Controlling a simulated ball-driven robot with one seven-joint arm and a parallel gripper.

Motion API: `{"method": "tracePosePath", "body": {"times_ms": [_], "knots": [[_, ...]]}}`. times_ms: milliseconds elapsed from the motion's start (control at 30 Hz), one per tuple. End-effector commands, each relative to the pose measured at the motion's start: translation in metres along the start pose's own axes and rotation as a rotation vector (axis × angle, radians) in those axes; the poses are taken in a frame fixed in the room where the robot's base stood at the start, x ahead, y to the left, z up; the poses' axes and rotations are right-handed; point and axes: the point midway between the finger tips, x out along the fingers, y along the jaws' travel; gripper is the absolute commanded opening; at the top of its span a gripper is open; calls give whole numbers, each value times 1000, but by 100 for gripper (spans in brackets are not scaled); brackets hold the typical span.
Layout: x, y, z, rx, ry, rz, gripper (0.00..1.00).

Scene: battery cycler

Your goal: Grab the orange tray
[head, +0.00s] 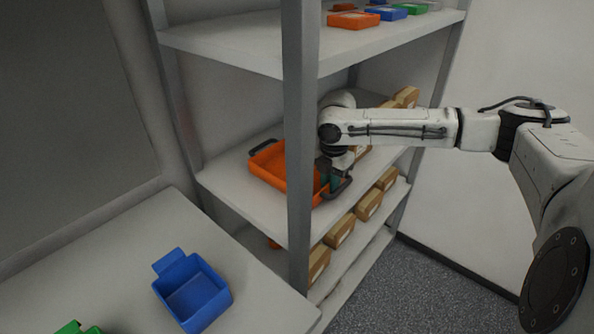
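The orange tray (268,172) sits on the middle shelf of the rack, partly hidden by the front post. It has a dark handle (264,147) at its far left end and another (343,188) at its right end. My gripper (333,184) reaches down at the right end of the tray, at or right beside that handle. The fingers are small and partly covered by the wrist and handle, so I cannot tell whether they are open or closed on it.
The grey rack post (299,120) stands in front of the tray. Brown boxes (341,231) line the lower shelf, with more behind my arm. Small coloured trays lie on the upper shelf (235,43). A blue bin (194,291) stands on the white table (110,255) at front left.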

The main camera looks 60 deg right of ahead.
Motion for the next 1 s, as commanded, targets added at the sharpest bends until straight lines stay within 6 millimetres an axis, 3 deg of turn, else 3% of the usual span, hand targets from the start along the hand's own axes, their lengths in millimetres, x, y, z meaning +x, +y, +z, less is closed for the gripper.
{"method": "tracePosePath", "body": {"times_ms": [233,433,1000], "knots": [[2,0,0,0,-1,0,18],[2,0,0,0,-1,0,0],[1,0,0,0,0,0,0]]}}
